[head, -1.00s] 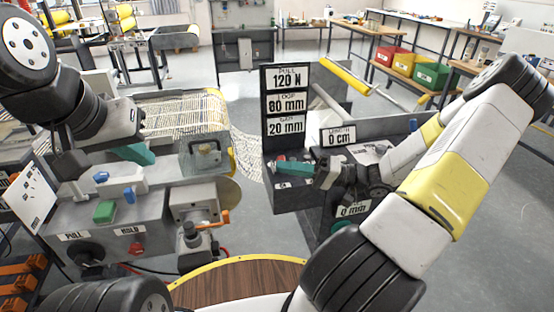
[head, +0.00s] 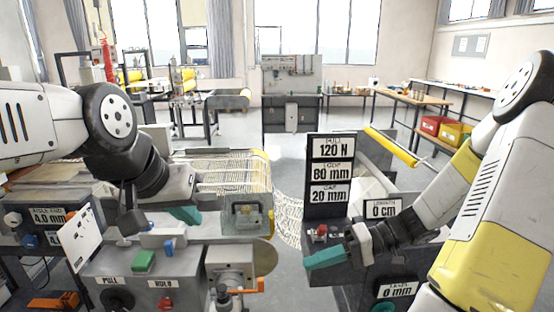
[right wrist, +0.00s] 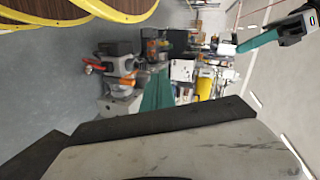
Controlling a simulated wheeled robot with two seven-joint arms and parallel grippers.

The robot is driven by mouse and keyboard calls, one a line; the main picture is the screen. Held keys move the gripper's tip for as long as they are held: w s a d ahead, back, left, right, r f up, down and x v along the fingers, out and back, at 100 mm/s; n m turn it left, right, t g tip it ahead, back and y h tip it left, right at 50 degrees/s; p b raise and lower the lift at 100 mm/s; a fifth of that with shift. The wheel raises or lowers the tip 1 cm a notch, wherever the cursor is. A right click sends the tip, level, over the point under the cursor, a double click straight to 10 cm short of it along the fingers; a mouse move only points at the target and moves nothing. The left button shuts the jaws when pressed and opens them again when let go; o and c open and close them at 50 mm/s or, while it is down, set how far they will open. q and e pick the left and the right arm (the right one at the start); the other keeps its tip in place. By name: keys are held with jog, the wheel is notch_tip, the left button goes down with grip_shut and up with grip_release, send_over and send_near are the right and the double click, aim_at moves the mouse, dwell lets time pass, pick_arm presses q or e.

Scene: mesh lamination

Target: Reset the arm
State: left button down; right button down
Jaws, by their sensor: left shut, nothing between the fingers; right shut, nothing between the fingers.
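My left gripper (head: 186,215), with teal fingers, is shut and empty above the left grey console (head: 195,262). It hangs behind the console's green button (head: 143,260) and blue button (head: 168,248). My right gripper (head: 325,258), also teal-fingered, is shut and empty in front of the dark sign post (head: 331,205) and its red-topped part (head: 321,232); I cannot tell if it touches anything. In the right wrist view a teal finger of this gripper (right wrist: 157,90) points away from the camera. Another teal-fingered gripper at the upper right there (right wrist: 258,40) looks like my left one.
A mesh-covered roller bed (head: 225,172) lies behind the left console. A yellow roller (head: 390,146) is behind the right station. A yellow-rimmed wooden round top (right wrist: 110,10) shows in the right wrist view. Open floor (head: 285,165) lies between the stations.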

jog(key=s+d+r+m+t+h, duration=0.1)
jog(key=s+d+r+t+h, duration=0.1)
jog(key=r+h, duration=0.4)
jog(key=s+d+r+m+t+h, duration=0.1)
jog(key=r+t+h, duration=0.4)
jog(key=r, duration=0.5)
jog(key=shift+s+d+r+m+h, duration=0.3)
jog(key=shift+s+d+m+h, duration=0.15)
jog(key=shift+s, duration=0.5)
